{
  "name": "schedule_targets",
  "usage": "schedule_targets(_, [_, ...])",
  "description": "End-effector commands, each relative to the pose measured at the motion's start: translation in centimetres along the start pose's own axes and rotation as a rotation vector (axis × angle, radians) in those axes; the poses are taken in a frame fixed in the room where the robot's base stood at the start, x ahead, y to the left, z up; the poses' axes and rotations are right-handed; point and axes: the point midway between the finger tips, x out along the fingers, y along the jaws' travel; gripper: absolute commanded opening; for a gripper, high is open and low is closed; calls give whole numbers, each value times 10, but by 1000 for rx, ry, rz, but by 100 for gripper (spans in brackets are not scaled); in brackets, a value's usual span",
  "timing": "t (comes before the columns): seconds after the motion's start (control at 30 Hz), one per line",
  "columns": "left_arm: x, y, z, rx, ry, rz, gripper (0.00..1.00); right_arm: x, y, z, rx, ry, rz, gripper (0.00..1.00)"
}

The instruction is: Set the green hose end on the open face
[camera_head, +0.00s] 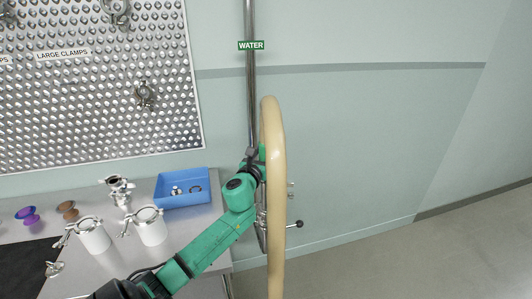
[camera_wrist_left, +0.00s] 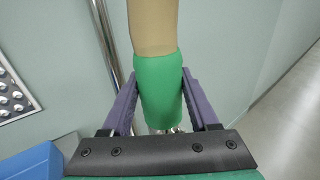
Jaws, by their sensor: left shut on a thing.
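The green hose end (camera_wrist_left: 160,88) is a green cuff on a thick cream hose (camera_head: 275,200). In the left wrist view it sits between the two purple fingers of my left gripper (camera_wrist_left: 158,80), which is shut on it. In the head view my left gripper (camera_head: 260,162) is beside the hose, in front of the steel pipe (camera_head: 251,95), and the cuff is mostly hidden. Shiny metal (camera_wrist_left: 165,131) shows just past the cuff in the wrist view; I cannot tell whether it is the open face or touches the cuff. My right gripper is not in view.
A WATER sign (camera_head: 251,45) marks the pipe. A fitting with a black knob (camera_head: 299,224) is low behind the hose. A blue tray (camera_head: 183,203), white canisters (camera_head: 152,231) and clamps are on the bench at left. A pegboard (camera_head: 90,110) hangs above. Floor at right is clear.

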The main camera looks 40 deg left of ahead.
Motion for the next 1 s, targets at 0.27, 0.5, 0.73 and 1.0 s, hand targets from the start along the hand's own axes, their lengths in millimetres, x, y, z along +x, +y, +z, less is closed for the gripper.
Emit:
schedule_targets(0.27, [0,0,0,1,-4,-1,0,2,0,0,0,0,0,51])
schedule_targets(0.5, [0,0,-3,1,-3,0,0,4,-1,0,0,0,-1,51])
schedule_targets(0.73, [0,0,-4,0,-2,0,96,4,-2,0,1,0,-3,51])
schedule_targets(1.0, [-4,0,-7,1,4,0,96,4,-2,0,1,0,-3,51])
